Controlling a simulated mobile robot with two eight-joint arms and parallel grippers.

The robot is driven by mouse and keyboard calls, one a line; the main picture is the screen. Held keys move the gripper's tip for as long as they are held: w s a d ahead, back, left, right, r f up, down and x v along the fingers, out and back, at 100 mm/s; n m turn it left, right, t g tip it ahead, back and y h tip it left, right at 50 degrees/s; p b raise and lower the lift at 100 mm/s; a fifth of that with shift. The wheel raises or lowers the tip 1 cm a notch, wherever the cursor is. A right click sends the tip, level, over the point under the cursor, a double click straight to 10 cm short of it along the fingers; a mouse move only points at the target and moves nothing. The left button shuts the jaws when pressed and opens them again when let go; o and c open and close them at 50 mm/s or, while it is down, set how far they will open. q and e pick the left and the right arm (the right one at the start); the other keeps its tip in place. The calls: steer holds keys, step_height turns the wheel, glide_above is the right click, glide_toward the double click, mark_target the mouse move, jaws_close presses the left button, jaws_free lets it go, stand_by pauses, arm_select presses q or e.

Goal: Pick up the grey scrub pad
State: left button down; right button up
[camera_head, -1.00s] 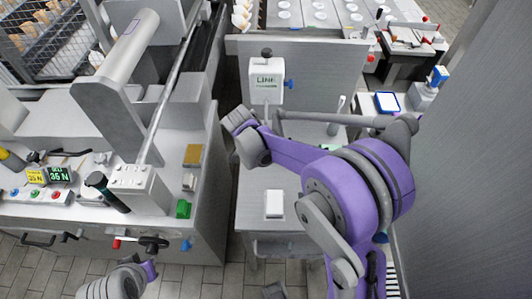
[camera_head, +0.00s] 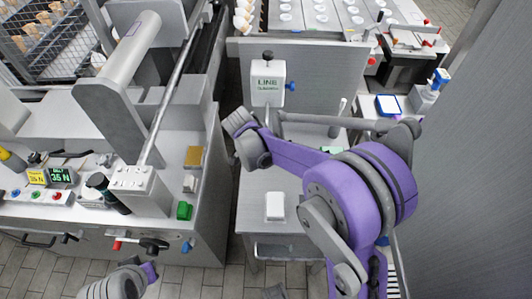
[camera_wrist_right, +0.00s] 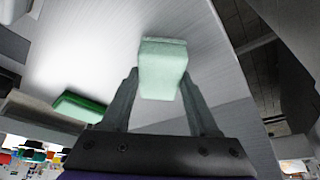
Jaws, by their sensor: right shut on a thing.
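In the right wrist view my right gripper (camera_wrist_right: 160,88) is shut on a pale grey-green pad (camera_wrist_right: 163,62). The pad sits between the two fingertips and sticks out past them, in front of a pale metal surface. Its tint makes it hard to tell whether it is the grey scrub pad. In the head view my purple right arm reaches across the middle, and its gripper cannot be made out. A small pale green thing (camera_head: 332,150) shows partly behind that arm. Part of my left arm shows at the lower left; its gripper is not seen.
A green block (camera_head: 184,210), a small light block (camera_head: 189,184) and a yellow-brown block (camera_head: 193,156) lie on the left bench. A green block (camera_wrist_right: 80,106) also shows in the wrist view. A white block (camera_head: 275,207) lies on the middle table, below the LINE sign (camera_head: 268,83).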

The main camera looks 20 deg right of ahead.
steer(key=s+a+r, duration=0.2)
steer(key=a+r, duration=0.2)
steer(key=a, duration=0.2)
steer(key=s+a+r, duration=0.2)
steer(key=a+r, duration=0.2)
steer(key=a, duration=0.3)
steer(key=shift+s, duration=0.3)
steer(key=shift+f, duration=0.1)
steer(key=o, duration=0.8)
steer(key=c, duration=0.5)
steer(key=shift+c, duration=0.2)
